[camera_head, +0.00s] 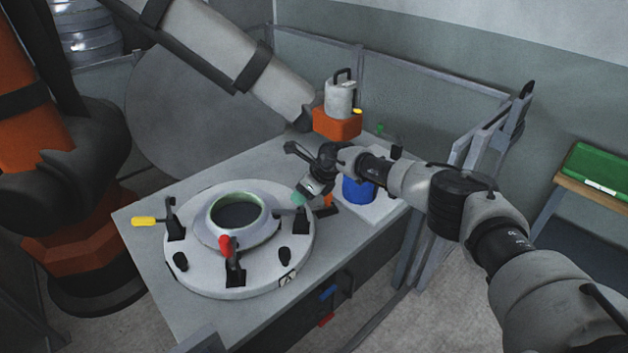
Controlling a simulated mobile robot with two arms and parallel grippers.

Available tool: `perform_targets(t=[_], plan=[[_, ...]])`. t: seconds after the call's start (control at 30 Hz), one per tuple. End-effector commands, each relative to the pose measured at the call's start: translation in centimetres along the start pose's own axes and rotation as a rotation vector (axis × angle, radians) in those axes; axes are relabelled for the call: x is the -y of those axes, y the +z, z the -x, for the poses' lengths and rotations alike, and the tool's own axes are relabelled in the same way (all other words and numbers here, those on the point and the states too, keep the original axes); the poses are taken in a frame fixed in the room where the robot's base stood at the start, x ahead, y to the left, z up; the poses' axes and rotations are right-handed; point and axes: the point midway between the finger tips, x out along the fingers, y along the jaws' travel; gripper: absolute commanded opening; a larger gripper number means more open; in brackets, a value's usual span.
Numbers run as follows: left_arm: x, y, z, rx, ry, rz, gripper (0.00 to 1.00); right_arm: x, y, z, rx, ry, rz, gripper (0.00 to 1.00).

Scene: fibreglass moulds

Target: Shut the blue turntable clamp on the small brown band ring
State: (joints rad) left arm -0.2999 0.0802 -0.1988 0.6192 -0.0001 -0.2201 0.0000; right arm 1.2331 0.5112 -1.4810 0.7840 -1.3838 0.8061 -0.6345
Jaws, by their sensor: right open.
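A round pale turntable (195,271) lies on the grey table. A grey ring with a pale green rim and a dark opening (262,232) sits at its middle; no brown shows on it. A yellow-handled clamp (173,222) stands at the left edge and a red-handled clamp (235,268) at the front. A dark clamp (301,222) stands at the right edge; no blue handle shows on it, and my gripper partly covers that area. My right gripper (299,197), with teal fingertips, is open just above this clamp; contact cannot be told. My left gripper is out of view.
A blue container (358,191) stands on a white board right of my gripper. An orange block with a grey canister (339,100) stands at the back. A large orange robot arm (85,238) stands left of the table. The table's front left corner is clear.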

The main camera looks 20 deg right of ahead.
Motion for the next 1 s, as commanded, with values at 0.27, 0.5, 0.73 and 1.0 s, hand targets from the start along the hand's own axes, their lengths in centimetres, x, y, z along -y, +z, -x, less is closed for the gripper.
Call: perform_targets(t=[0.27,0.5,0.73,1.0], plan=[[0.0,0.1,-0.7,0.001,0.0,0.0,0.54,0.1,-0.2,5.0,0.001,-0.002,0.001,0.54],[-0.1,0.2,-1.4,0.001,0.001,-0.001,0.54,0.0,-0.2,8.5,-0.001,0.0,-0.001,0.54],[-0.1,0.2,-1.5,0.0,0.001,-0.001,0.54,-0.1,-0.1,9.3,-0.002,0.0,0.0,0.54],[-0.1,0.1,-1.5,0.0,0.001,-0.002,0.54,0.0,-0.1,9.3,-0.002,0.001,-0.001,0.54]])
